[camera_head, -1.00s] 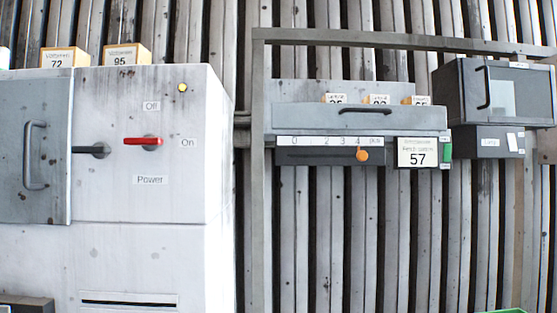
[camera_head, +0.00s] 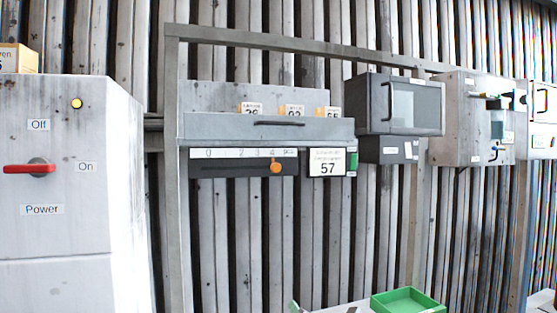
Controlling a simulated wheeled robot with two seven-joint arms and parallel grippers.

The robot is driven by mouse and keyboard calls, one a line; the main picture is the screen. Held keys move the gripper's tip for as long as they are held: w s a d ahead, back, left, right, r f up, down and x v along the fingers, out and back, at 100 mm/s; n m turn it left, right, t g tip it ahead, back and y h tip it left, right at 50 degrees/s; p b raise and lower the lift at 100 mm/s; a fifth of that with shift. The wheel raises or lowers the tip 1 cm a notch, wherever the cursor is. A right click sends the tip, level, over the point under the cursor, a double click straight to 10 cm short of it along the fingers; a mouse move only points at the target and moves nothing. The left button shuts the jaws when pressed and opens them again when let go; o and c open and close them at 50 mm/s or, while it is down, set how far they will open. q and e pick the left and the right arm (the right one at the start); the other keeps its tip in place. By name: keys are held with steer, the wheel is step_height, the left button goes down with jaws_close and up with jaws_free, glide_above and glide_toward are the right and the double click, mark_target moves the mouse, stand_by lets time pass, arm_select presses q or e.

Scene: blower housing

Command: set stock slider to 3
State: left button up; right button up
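The stock slider is an orange knob (camera_head: 276,168) on a dark horizontal track (camera_head: 230,168) under a grey drawer-like box (camera_head: 225,127). A white scale strip (camera_head: 222,153) above the track carries numbers from 0 at the left up to 4 and a further label at the right. The knob stands at about the 4 mark, near the right end of the track. A white sign reading 57 (camera_head: 328,162) is right of the track. Neither of my grippers shows in the head view.
A white cabinet (camera_head: 75,236) with a red power lever (camera_head: 30,169) stands at left. Right of the slider are a dark box with a glass door (camera_head: 412,104) and a grey unit (camera_head: 455,140). A green tray (camera_head: 407,301) lies on a surface below.

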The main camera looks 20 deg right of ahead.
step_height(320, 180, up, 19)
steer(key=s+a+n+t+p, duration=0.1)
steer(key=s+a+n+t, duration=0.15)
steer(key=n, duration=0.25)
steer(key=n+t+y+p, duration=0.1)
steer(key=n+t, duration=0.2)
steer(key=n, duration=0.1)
glide_toward(277, 168)
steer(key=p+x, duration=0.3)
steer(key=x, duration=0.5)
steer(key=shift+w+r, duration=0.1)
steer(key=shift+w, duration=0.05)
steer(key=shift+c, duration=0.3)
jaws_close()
